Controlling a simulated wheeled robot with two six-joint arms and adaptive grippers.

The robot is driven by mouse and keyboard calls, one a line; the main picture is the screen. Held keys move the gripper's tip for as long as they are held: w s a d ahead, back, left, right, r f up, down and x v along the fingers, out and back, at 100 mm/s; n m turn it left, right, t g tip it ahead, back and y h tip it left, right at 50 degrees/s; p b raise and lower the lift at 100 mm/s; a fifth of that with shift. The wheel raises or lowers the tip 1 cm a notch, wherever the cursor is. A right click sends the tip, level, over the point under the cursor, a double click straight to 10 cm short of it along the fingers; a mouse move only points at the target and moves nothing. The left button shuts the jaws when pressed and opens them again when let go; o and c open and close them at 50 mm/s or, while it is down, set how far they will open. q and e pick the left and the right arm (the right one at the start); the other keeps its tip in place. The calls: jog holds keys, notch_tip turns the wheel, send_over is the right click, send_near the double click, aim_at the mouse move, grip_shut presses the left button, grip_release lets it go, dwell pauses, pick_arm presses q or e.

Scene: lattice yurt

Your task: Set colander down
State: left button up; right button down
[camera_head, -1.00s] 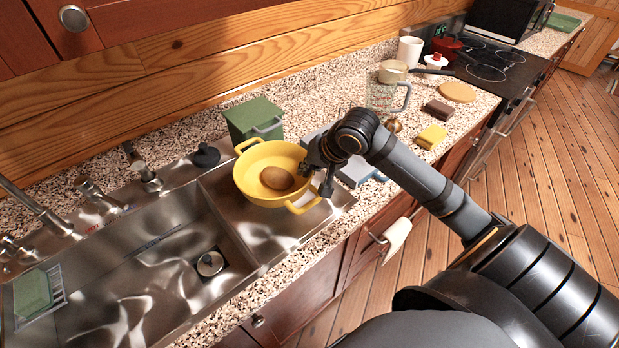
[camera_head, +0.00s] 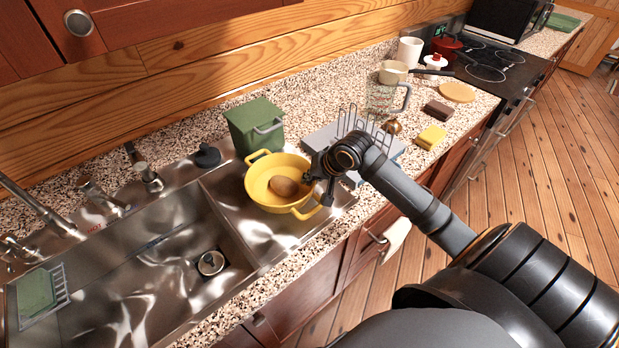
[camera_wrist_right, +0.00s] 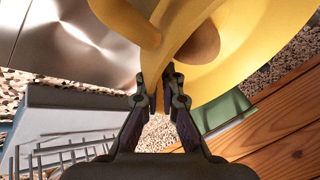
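The yellow colander (camera_head: 262,175), with two loop handles and a brown rounded item (camera_head: 284,187) inside, is over the steel drainboard (camera_head: 230,187) right of the sink basin. It looks about level. I cannot tell whether its bottom touches the steel. My right gripper (camera_head: 318,180) is at its right side. In the right wrist view the fingers (camera_wrist_right: 166,92) are closed on the yellow colander's rim (camera_wrist_right: 153,68). The brown item also shows there (camera_wrist_right: 198,45). My left gripper is not in view.
A green lidded box (camera_head: 255,126) stands just behind the colander. A grey dish rack (camera_head: 362,122) is close behind my right gripper. The sink basin (camera_head: 160,285) opens at the left. A yellow sponge (camera_head: 432,137) and glass measuring jug (camera_head: 385,97) are farther right on the counter.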

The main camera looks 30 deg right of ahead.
jog(key=shift+f, duration=0.1)
jog(key=c, duration=1.5)
grip_release()
jog(key=shift+s+d+r, duration=0.1)
jog(key=shift+r, duration=0.3)
jog(key=p+v, duration=1.1)
jog(key=p, duration=0.1)
jog(key=shift+s+r, duration=0.1)
jog(key=shift+r, duration=0.05)
